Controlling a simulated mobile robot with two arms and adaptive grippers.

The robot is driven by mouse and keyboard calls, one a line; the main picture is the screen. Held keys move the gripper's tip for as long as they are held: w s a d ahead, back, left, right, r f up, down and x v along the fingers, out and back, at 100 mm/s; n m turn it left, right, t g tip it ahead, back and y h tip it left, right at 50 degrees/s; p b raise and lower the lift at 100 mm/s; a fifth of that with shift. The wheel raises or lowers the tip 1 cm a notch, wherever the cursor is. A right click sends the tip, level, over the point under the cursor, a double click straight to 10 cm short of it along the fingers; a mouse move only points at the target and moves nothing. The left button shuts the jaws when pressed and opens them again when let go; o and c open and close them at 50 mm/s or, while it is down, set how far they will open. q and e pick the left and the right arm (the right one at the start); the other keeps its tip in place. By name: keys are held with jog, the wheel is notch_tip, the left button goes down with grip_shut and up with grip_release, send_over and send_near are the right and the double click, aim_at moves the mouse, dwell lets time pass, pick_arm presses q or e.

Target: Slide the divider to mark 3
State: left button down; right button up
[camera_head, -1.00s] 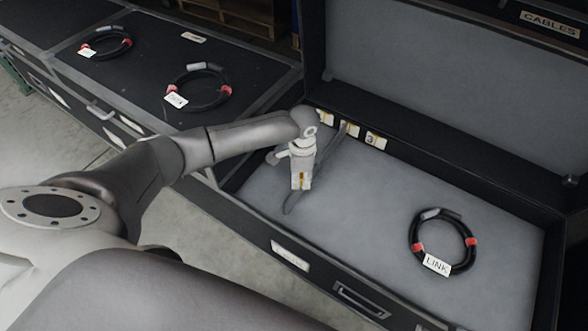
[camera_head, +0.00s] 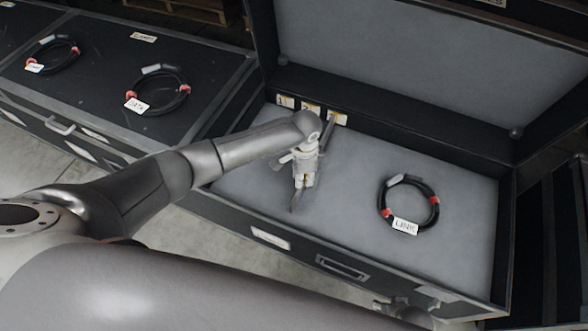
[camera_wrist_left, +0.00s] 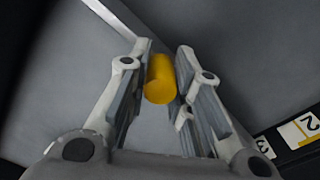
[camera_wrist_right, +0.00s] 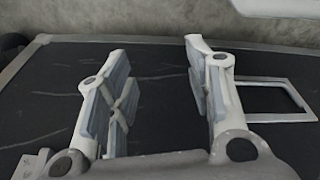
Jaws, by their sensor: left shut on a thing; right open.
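The divider (camera_head: 328,135) is a thin grey strip standing across the case floor; its far end is at the mark 3 label (camera_head: 338,117). The mark 2 label (camera_head: 311,108) and mark 1 label (camera_head: 285,101) are to its left on the back wall. My left gripper (camera_head: 300,181) is over the divider's near part and hides some of it. In the left wrist view its fingers are shut on the divider's yellow knob (camera_wrist_left: 160,78). My right gripper (camera_wrist_right: 155,55) is open and empty, in front of a dark panel in the right wrist view.
A coiled black cable labelled LINK (camera_head: 408,205) lies on the case floor, right of the divider with a gap. The open case's front wall (camera_head: 270,239) is nearest me. Two more coiled cables, one labelled DATA (camera_head: 157,90), lie on a closed case at left.

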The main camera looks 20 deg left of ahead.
pick_arm(q)
jog(key=shift+s+d, duration=0.1)
jog(key=shift+d, duration=0.6)
pick_arm(e)
jog(key=shift+s+f, duration=0.4)
jog(key=shift+f, duration=0.25)
pick_arm(q)
jog(key=c, duration=1.3)
grip_release()
jog(key=shift+d, duration=0.15)
jog(key=shift+o, duration=0.2)
pick_arm(e)
jog(key=shift+d, duration=0.15)
pick_arm(q)
jog(key=shift+r, duration=0.1)
jog(key=shift+r, duration=0.25)
notch_tip(320, 180, up, 11)
jog(key=shift+r, duration=0.2)
